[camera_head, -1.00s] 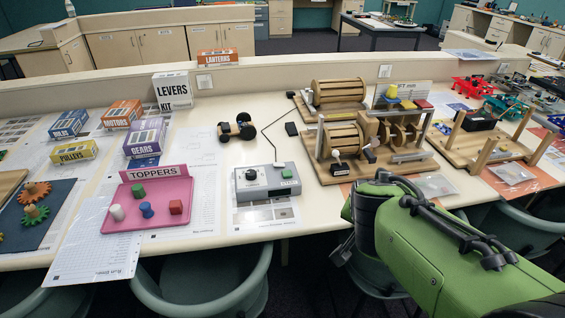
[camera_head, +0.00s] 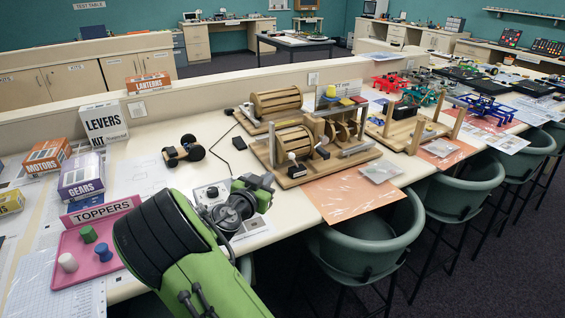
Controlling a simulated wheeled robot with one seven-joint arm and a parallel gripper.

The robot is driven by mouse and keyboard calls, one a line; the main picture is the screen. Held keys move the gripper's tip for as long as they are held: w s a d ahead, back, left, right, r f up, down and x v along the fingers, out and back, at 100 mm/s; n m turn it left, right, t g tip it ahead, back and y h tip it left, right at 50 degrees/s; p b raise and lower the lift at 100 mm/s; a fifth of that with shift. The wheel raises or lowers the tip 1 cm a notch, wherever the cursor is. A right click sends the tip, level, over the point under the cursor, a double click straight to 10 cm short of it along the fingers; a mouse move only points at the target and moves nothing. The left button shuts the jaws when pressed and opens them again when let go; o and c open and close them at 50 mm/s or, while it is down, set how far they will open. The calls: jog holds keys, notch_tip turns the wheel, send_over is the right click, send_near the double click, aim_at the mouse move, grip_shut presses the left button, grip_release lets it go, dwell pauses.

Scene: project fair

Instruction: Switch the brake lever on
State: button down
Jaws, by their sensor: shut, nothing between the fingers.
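The wooden winch rig (camera_head: 300,172) stands on the table, with drums and discs. At its front is a small black block with a white-tipped lever (camera_head: 292,157); a second small lever (camera_head: 323,140) stands to its right. No label tells which is the brake lever, and their switch positions are too small to tell. My gripper (camera_head: 258,190) appears as the dark end of my green arm, left of and in front of the rig, apart from both levers. It is shut and empty; its fingertips are hard to make out.
A pink toppers tray (camera_head: 100,272) lies at the left, near kit boxes (camera_head: 104,122). A small black wheeled cart (camera_head: 183,151) sits behind my arm. A clear packet (camera_head: 380,173) lies right of the rig. Chairs (camera_head: 368,235) line the table's front edge.

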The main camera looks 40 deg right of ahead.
aim_at(292, 156)
jog(key=p+x, duration=0.1)
jog(key=x, duration=1.3)
jog(key=shift+s, duration=0.1)
jog(key=shift+s+d+r+m+y, duration=0.1)
jog(key=shift+d+r+m+y, duration=0.2)
jog(key=shift+y, duration=0.2)
jog(key=d+m+y+p, duration=0.1)
jog(key=y, duration=0.1)
jog(key=s+d+r+m+y+p, duration=0.1)
jog(key=d+y+p, duration=0.1)
jog(key=d+m+y+p, duration=0.1)
jog(key=y, duration=0.1)
jog(key=shift+s+d+r+p, duration=0.2)
jog(key=shift+d+r+p, duration=0.1)
jog(key=shift+r+p, duration=0.45)
jog(key=shift+r, duration=0.35)
